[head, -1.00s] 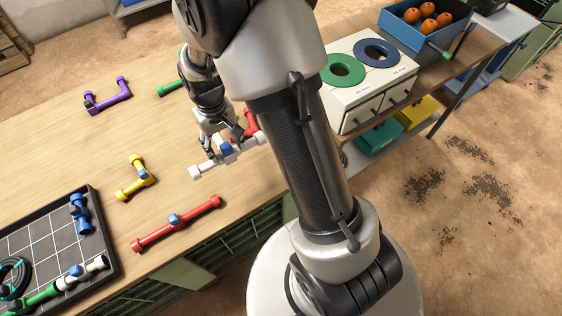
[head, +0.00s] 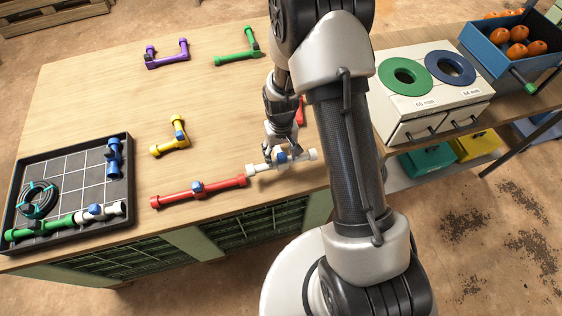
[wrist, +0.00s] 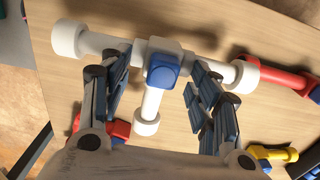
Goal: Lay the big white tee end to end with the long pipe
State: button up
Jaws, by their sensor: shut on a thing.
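The big white tee (head: 266,166) has a blue patch at its middle and collared ends. In the wrist view the tee (wrist: 104,43) has its stem between the fingers. My gripper (head: 281,150) is shut on it; it also shows in the wrist view (wrist: 152,88). The long red pipe (head: 222,187), with a blue patch, lies near the table's front edge. The tee's left end sits right at the pipe's right end, roughly in line; in the wrist view the pipe (wrist: 275,78) meets the collar. I cannot tell whether they touch or whether the tee rests on the table.
A yellow elbow (head: 170,148), a purple piece (head: 166,60) and a green piece (head: 238,57) lie farther back. A red piece (head: 301,112) is partly hidden behind my arm. A dark gridded tray (head: 72,165) stands left. A white drawer box (head: 425,85) stands right.

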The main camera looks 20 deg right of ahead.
jog(key=shift+f+b, duration=0.6)
jog(key=shift+f, duration=1.55)
jog(key=shift+f, duration=0.25)
jog(key=o, duration=1.2)
jog(key=shift+r, duration=0.15)
